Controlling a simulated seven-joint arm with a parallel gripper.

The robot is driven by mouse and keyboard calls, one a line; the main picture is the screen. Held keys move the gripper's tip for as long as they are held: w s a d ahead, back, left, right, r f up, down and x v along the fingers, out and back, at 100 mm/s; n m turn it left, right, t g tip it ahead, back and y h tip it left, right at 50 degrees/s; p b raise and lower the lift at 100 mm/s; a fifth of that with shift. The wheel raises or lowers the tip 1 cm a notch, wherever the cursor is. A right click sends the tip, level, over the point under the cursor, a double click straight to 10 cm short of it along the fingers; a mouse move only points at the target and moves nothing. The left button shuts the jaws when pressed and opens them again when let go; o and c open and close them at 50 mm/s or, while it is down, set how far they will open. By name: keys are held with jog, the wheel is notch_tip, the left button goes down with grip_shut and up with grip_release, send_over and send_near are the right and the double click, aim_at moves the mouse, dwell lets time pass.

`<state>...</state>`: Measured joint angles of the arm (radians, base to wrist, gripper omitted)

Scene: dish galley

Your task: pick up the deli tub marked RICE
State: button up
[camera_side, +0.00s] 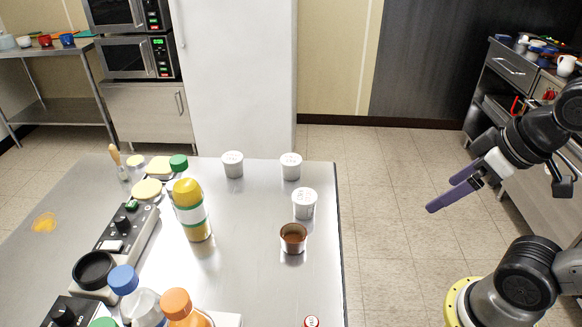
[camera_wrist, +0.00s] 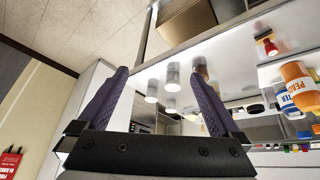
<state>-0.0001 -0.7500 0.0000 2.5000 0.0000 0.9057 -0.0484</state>
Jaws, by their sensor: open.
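Three white lidded tubs stand upright on the steel table in the side view: one at the back left (camera_side: 232,165), one at the back right (camera_side: 291,167) and one nearer (camera_side: 304,204). Their markings are too small to read, so I cannot tell which is RICE. My gripper (camera_side: 445,194) is open and empty, off to the right beyond the table edge, well apart from the tubs. In the wrist view, my gripper (camera_wrist: 160,70) has its purple fingers spread, with small pale tubs (camera_wrist: 172,77) far off between them.
A yellow bottle (camera_side: 191,211), blue-capped bottle (camera_side: 137,295) and orange-capped bottle (camera_side: 183,308) stand left. The table's right strip is mostly clear.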

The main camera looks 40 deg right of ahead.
jog(key=w+d+r+n+h, duration=0.1)
jog(key=w+d+r+n, duration=0.1)
jog(key=w+r+n, duration=0.75)
jog(key=n+g+h, duration=0.3)
jog(key=n+g, duration=0.1)
jog(key=n, duration=0.5)
send_over(290, 160)
jog(key=s+a, duration=0.2)
jog(key=s, duration=0.1)
notch_tip(290, 160, down, 6)
jog(key=shift+g+h, duration=0.3)
jog(key=shift+g, duration=0.3)
jog(key=w+f, duration=0.1)
jog(key=f, duration=0.4)
jog(key=w+f, duration=0.1)
jog(key=f, duration=0.9)
jog(key=shift+w+f, duration=0.15)
jog(key=shift+w, duration=0.25)
jog(key=shift+x, duration=3.05)
